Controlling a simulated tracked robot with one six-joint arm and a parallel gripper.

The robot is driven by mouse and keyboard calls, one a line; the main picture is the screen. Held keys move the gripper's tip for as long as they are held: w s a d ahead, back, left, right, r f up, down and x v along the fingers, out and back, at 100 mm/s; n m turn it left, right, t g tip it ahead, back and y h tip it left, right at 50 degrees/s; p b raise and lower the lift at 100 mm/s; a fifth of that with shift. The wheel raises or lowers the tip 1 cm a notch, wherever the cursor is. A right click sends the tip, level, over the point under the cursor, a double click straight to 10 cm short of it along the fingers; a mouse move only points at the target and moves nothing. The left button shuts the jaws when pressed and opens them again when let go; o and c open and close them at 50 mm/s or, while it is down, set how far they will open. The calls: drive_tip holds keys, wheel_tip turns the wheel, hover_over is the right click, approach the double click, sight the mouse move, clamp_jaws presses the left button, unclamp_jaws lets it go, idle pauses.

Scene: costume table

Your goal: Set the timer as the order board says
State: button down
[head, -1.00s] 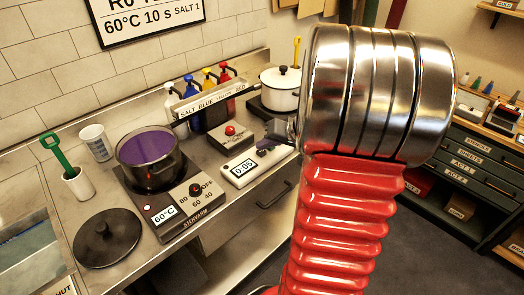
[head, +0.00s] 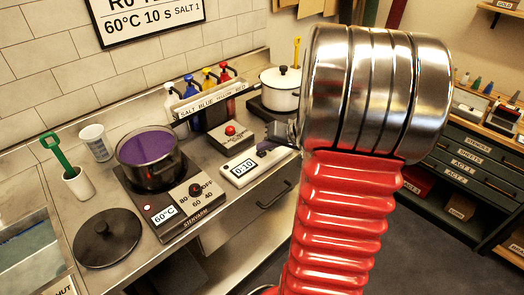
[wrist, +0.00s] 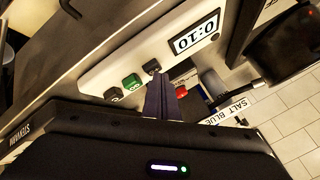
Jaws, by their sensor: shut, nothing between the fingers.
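The timer (head: 240,172) is a pale box on the counter, its display reading 0:10. In the wrist view the timer (wrist: 100,75) shows 0:10 too, with a green button (wrist: 131,81) between two dark buttons. My gripper (wrist: 157,78) is shut and empty, its fingertips close to the dark button (wrist: 151,66) nearest the display. I cannot tell whether they touch it. In the head view my gripper (head: 268,147) is over the timer's right end, partly hidden by my arm. The order board (head: 150,20) reads "60°C 10 s SALT 1"; its upper line is cut off.
A pot of purple liquid (head: 148,158) stands on a hotplate (head: 180,222) showing 60°C. A box with a red button (head: 229,133) sits behind the timer. Labelled pump bottles (head: 190,88) and a white lidded pot (head: 280,90) stand further back. A dark lid (head: 105,238) lies front left.

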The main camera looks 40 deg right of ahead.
sight(264, 156)
drive_tip(key=shift+r, duration=0.85)
drive_tip(key=shift+r, duration=2.5)
